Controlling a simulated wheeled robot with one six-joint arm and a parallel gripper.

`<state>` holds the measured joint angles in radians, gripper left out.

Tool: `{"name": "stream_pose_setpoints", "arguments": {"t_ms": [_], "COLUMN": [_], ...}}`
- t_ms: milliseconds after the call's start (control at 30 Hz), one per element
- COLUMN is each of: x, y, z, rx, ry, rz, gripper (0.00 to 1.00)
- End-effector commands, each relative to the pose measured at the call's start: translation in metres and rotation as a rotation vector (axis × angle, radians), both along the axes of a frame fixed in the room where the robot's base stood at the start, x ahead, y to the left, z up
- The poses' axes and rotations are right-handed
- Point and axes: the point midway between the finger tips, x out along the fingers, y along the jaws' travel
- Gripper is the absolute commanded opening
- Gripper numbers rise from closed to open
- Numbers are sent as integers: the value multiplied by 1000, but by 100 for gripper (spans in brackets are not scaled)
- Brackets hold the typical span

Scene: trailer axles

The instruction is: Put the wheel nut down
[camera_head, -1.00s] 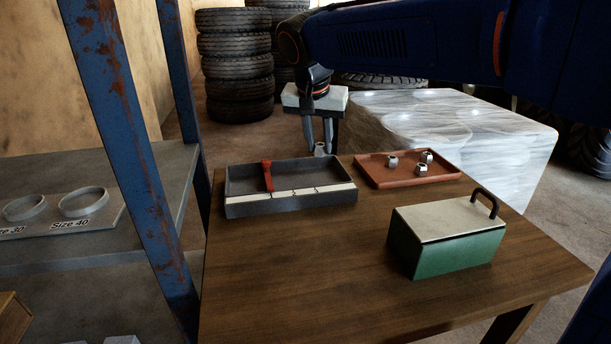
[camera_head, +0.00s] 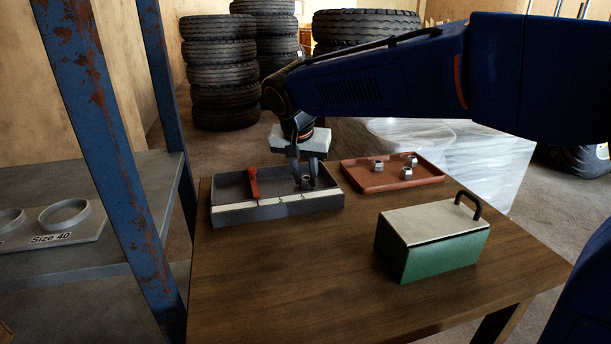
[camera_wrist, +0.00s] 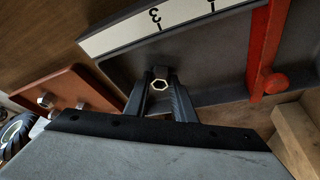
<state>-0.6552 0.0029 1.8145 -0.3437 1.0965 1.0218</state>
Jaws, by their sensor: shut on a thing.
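My gripper (camera_head: 305,182) is shut on a wheel nut (camera_head: 306,181), low inside the right part of the grey divided tray (camera_head: 240,214). In the wrist view the nut (camera_wrist: 160,84) sits between the fingertips, its hexagonal opening facing the camera. The tray (camera_wrist: 220,60) is behind it, near the label "3". I cannot tell whether the nut touches the tray floor.
A reddish tray (camera_head: 392,185) with several nuts (camera_head: 411,161) stands to the right. A green box (camera_head: 432,258) with a pale lid and dark handle stands in front. The wooden table's (camera_head: 300,285) front left is clear. A blue rusty post (camera_head: 108,150) rises at left.

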Motion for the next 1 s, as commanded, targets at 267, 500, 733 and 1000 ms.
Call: {"name": "stream_pose_setpoints", "arguments": {"t_ms": [267,500,733,1000], "x": [0,0,-11,-31], "y": [0,0,4,9], "z": [-1,2,30,78], "rx": [0,0,2,2], "ry": [0,0,-2,-2], "rz": [0,0,1,1], "gripper": [42,42,42,42]}}
